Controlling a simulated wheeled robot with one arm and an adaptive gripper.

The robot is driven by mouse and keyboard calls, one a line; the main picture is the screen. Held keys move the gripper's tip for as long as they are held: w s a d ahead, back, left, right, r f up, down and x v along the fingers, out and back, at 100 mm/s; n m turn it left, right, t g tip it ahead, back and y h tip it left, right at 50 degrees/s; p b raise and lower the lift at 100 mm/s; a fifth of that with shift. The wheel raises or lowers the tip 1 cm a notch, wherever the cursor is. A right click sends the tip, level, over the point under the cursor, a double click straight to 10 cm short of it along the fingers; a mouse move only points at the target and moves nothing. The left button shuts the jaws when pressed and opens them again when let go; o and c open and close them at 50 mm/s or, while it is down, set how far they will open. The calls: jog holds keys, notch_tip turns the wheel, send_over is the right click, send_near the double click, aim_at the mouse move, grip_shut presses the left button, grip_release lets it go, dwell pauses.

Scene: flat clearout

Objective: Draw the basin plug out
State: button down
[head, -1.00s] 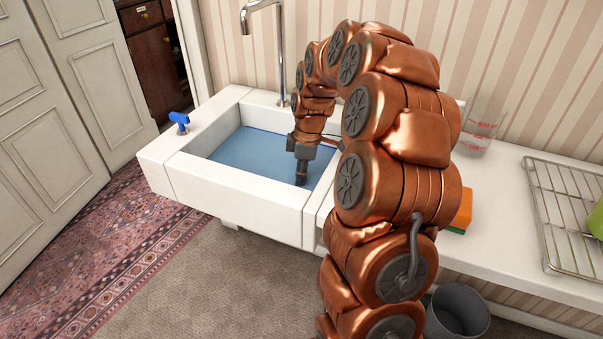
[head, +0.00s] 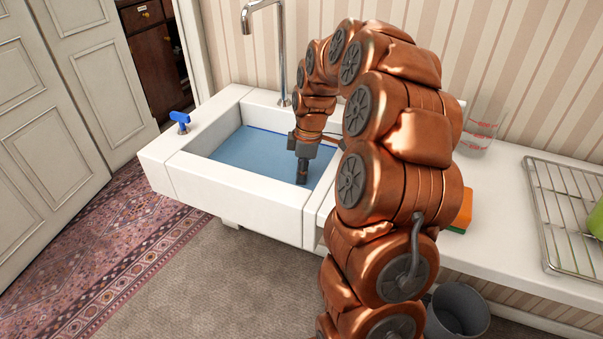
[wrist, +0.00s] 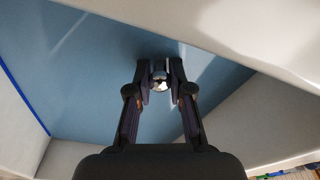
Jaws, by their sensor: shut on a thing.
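The white basin (head: 232,187) holds blue water (head: 250,158). My gripper (head: 302,182) points down into the basin near its front right corner, with the fingertips at or in the water. In the wrist view my gripper (wrist: 160,78) is shut on a small shiny round metal piece (wrist: 159,82), which looks like the basin plug's knob. The rest of the plug is hidden by the fingers and the water. In the head view the plug cannot be made out.
A chrome tap (head: 279,50) rises behind the basin and a blue tap handle (head: 180,119) stands on its left ledge. To the right are a clear container (head: 477,137), an orange and green sponge (head: 462,212) and a wire rack (head: 575,220). A grey bucket (head: 457,310) stands below.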

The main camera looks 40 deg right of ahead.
jog(key=shift+r, duration=1)
jog(key=shift+p, duration=0.3)
jog(key=shift+r+p, duration=0.55)
jog(key=shift+r, duration=1.4)
